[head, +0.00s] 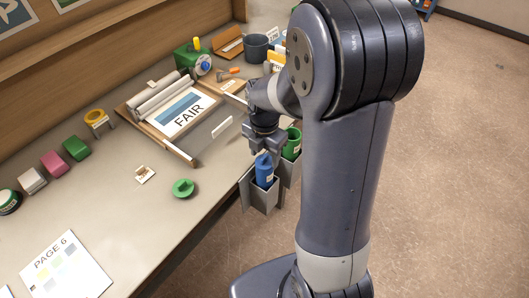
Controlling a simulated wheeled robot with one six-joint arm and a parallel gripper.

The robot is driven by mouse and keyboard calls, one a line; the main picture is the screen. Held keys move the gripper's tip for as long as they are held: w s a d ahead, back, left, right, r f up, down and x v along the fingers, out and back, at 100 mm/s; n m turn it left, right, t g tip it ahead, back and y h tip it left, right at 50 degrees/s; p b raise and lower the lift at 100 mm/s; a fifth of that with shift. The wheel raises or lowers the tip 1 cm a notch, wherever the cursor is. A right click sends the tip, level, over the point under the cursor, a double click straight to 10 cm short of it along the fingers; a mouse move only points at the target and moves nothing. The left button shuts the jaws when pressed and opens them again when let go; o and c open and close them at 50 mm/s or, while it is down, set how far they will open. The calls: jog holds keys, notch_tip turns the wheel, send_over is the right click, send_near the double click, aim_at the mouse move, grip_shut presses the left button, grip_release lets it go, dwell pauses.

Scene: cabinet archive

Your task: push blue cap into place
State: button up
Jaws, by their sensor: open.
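A blue tube (264,177) stands upright in a grey holder (263,197) at the table's front edge. Its narrower blue top, apparently the blue cap (263,160), is directly below my gripper (262,149). My gripper points down with its jaws open, close above or around the cap; I cannot tell whether they touch. The gripper hides part of the cap, so how far it is seated is unclear. A green tube (292,145) stands in a neighbouring holder to the right, partly behind my arm. A green cap (183,188) lies on the table.
A press with a "FAIR" print (187,115) and a clear panel (210,137) stand left of the gripper. Coloured blocks (55,164) line the left side. The front table near the page sheet (65,265) has free room.

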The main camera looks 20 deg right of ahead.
jog(key=shift+r, duration=0.15)
jog(key=shift+r+p, duration=2.4)
jog(key=shift+r, duration=0.45)
notch_tip(320, 180, up, 11)
jog(key=b, duration=0.1)
jog(key=shift+f, duration=0.2)
notch_tip(320, 180, down, 12)
jog(key=shift+f, duration=0.15)
jog(key=shift+f+b, duration=0.45)
jog(key=shift+b, duration=0.1)
